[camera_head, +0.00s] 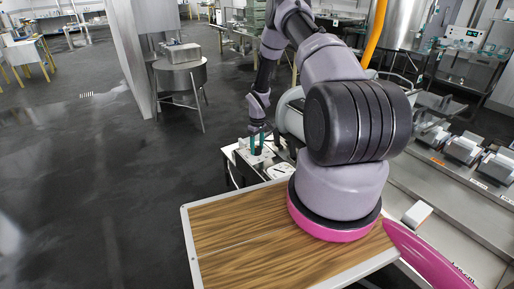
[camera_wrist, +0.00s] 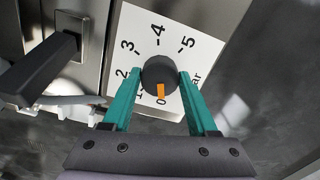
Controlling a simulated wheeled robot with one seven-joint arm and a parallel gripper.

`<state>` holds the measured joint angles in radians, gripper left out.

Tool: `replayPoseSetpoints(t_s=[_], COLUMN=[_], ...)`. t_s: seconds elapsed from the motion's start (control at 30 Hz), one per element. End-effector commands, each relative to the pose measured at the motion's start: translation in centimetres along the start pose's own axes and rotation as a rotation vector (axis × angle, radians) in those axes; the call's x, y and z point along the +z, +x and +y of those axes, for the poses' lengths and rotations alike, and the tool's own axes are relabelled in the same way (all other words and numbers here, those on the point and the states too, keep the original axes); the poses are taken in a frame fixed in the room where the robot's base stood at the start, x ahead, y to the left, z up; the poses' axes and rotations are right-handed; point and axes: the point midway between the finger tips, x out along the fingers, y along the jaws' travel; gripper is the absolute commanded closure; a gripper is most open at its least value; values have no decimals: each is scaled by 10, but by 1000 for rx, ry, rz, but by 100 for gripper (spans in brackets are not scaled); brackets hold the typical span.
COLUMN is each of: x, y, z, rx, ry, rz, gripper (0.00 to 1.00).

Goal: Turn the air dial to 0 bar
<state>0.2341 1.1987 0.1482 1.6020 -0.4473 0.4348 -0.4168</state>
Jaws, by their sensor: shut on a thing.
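The air dial (camera_wrist: 159,73) is a round dark knob with an orange pointer mark, on a white scale plate (camera_wrist: 205,50) numbered 0 to 5 with "bar" partly hidden. The orange mark points down in the wrist view, at the 0. My gripper (camera_wrist: 160,79) has its two green fingers on either side of the knob and is shut on it. The fingers cover part of the plate near the 1 and "bar". In the head view my gripper (camera_head: 257,149) is small, reaching down past the wooden-topped table, and the dial cannot be made out there.
A dark handle (camera_wrist: 38,70) on a metal panel stands left of the dial, close to the left finger. In the head view a wood-grain tabletop (camera_head: 235,225) is in front, a steel counter with several metal devices (camera_head: 463,148) at right, and open dark floor at left.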

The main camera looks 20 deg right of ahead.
Motion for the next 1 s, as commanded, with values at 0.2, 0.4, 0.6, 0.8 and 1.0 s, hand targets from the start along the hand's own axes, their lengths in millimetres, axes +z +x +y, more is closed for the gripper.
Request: replayPoseSetpoints(t_s=[0.2,0.4,0.6,0.8,1.0], x=[-1,0,0,-1,-1], y=[-1,0,0,-18,-59], z=[0,0,0,1,1], rx=[1,1,1,2,3], ry=[-2,-1,0,1,0], rz=[1,1,0,2,3], gripper=[97,11,11,11,11])
